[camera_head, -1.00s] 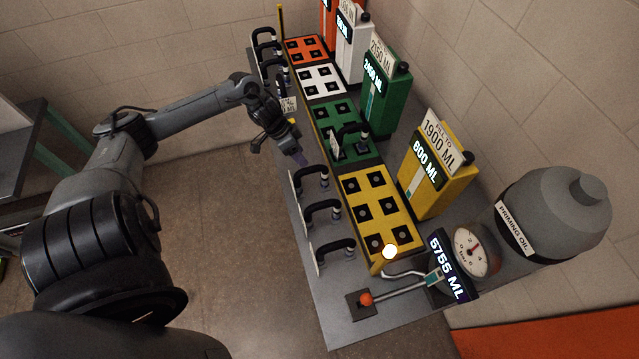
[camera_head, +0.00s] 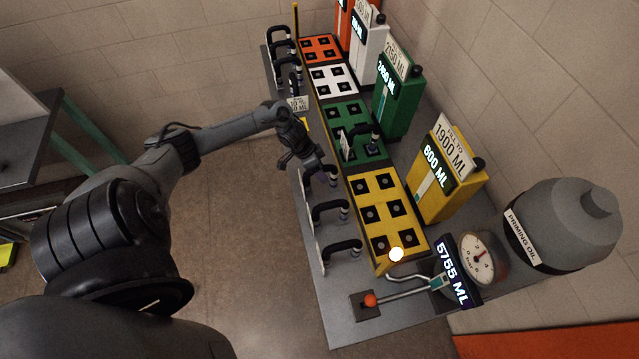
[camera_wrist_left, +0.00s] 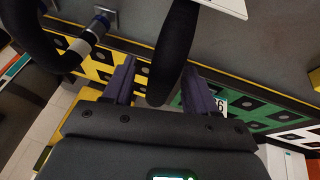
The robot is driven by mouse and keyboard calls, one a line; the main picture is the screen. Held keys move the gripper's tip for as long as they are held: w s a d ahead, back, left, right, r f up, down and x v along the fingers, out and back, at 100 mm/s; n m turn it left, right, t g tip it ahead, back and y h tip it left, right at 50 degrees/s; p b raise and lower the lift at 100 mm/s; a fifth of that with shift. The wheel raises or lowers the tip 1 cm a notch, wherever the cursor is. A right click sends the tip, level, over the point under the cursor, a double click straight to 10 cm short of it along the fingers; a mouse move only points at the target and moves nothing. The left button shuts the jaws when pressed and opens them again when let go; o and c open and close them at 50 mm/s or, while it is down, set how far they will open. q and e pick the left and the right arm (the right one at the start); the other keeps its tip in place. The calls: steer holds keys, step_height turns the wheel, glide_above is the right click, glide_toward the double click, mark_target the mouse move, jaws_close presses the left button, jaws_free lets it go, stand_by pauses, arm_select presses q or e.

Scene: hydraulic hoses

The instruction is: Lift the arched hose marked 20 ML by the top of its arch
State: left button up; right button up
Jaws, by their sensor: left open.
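Three black arched hoses stand in a row on the grey bench beside the yellow socket block: a far one (camera_head: 328,178), a middle one (camera_head: 328,207) and a near one (camera_head: 343,246). Their white tags are edge-on or too small to read, so I cannot tell which is marked 20 ML. My left gripper (camera_head: 313,168) is at the far hose and partly covers it. A white tag (camera_wrist_left: 225,4) shows above.
The yellow block (camera_head: 387,187), green block (camera_head: 362,118) and taller coloured dispensers stand along the bench. A hose with a tag stands on the green block (camera_head: 360,139). More hoses (camera_head: 282,45) are at the far end. A red-knobbed lever (camera_head: 370,300) is at the near end.

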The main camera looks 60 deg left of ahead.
arm_select(q)
jaws_close()
stand_by(0.3)
steer(key=shift+r, duration=0.15)
